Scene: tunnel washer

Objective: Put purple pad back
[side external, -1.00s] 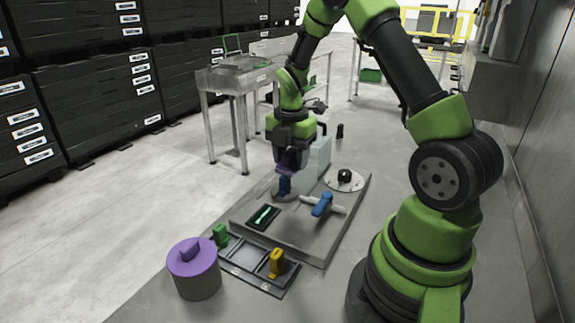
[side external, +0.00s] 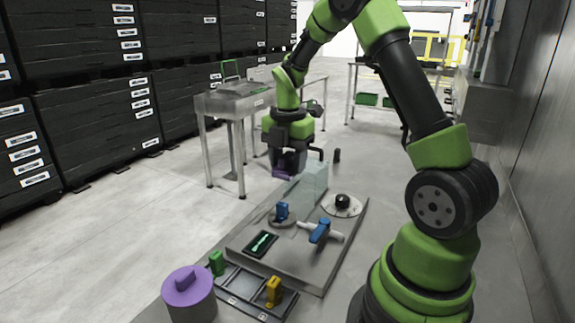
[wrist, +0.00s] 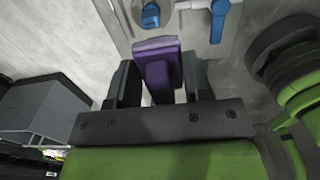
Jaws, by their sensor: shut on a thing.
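My gripper (side external: 287,166) is shut on the purple pad (side external: 280,173), in the air above the far end of the grey plate. In the wrist view the purple pad (wrist: 157,60) sits between the two dark fingers of my gripper (wrist: 160,85). A blue pad (side external: 281,211) stands on a round disc on the plate, below and apart from the purple pad. The dark rack (side external: 248,286) at the plate's near edge holds a green pad (side external: 216,262) at its left and a yellow pad (side external: 273,291) at its right. Its middle shows no pad.
A grey drum with a purple lid (side external: 190,287) stands left of the rack. The grey plate (side external: 300,268) bears a blue-handled valve (side external: 320,230), a black tray with a green piece (side external: 261,243), a pale block (side external: 312,180) and a disc with a black knob (side external: 342,203).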

